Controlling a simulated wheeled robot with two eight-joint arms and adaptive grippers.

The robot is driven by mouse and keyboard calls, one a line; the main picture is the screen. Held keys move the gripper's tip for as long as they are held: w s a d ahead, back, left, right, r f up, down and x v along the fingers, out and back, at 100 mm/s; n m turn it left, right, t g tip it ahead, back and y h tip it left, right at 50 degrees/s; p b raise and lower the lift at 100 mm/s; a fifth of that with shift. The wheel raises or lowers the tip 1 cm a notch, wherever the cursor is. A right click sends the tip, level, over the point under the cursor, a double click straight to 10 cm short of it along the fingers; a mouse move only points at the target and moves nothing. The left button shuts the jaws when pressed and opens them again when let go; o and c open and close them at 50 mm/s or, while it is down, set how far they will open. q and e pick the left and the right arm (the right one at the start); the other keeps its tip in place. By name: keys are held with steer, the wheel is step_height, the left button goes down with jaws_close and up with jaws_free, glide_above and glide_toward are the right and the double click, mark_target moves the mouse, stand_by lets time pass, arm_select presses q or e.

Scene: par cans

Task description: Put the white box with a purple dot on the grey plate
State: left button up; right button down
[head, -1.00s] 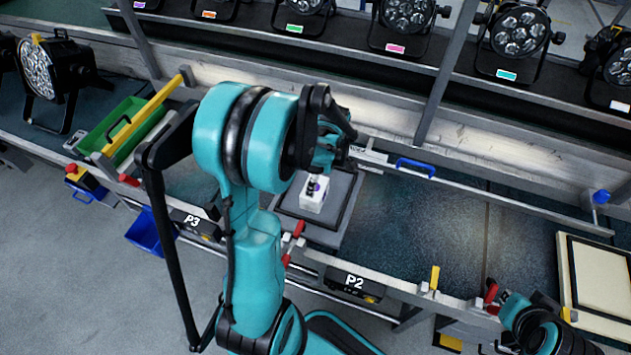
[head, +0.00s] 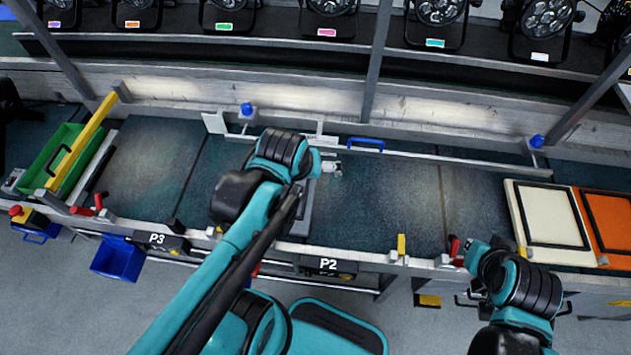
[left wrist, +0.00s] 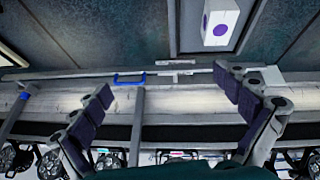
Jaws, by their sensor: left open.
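The white box (left wrist: 220,24) with a purple dot shows at the top of the left wrist view. It stands on the grey plate (left wrist: 188,40), inside its dark border. In the head view my left arm hides the box, and only a strip of the grey plate (head: 303,222) shows beside the arm. My left gripper (left wrist: 163,85) is open and empty, its two fingers spread wide apart and clear of the box. In the head view it is mostly behind my arm, over the bench. My right arm shows at the lower right of the head view, but its gripper cannot be made out.
A cream panel (head: 545,222) and an orange panel (head: 612,227) lie on the bench at right. A green tray (head: 58,160) with a yellow bar (head: 82,142) is at left. A rail with a blue handle (head: 366,143) runs along the back. The bench right of the plate is clear.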

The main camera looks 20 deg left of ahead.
arm_select(q)
steer(key=d+m, duration=0.1)
steer(key=s+d+m+t, duration=0.1)
steer(key=m, duration=0.1)
steer(key=s+d+m, duration=0.1)
steer(key=shift+s+d+r+m+t+h, duration=0.1)
steer(key=shift+s+r+m+t+h, duration=0.05)
steer(key=shift+r+m+t+h, duration=0.2)
steer(key=shift+f, duration=0.1)
step_height(320, 180, down, 3)
steer(key=b, duration=0.2)
steer(key=shift+b, duration=0.35)
